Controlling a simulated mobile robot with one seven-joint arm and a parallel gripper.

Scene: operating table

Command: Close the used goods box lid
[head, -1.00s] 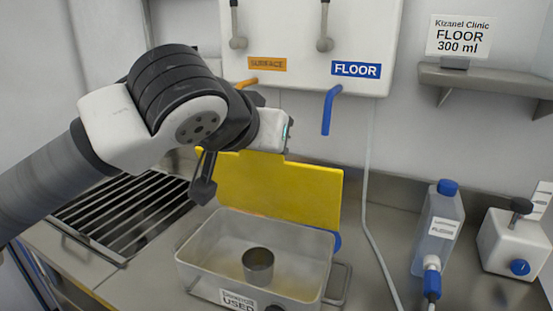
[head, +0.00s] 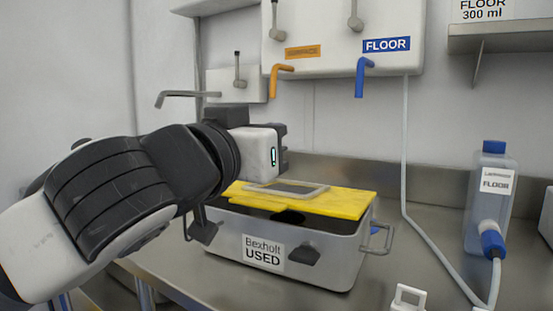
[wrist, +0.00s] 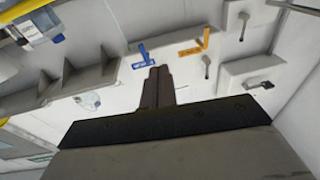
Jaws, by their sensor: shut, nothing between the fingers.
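The used goods box (head: 325,250) is a grey metal box with a "Bexholt USED" label on its front, standing on the counter. Its yellow lid (head: 345,204) lies low and nearly flat over the box, with a grey-framed panel on top. A dark gap shows between the lid's front edge and the box's front rim, so the lid does not look flush. My gripper (head: 283,150) is above the lid's left part, pointing away toward the wall. In the wrist view my gripper (wrist: 157,75) has its fingers together with nothing between them.
Orange (head: 280,76) and blue (head: 363,76) taps hang from the wall unit behind. A bottle labelled FLOOR (head: 490,215) stands at the right, with a hose along the counter. A white handled object (head: 408,298) is at the front. Counter right of the box is partly clear.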

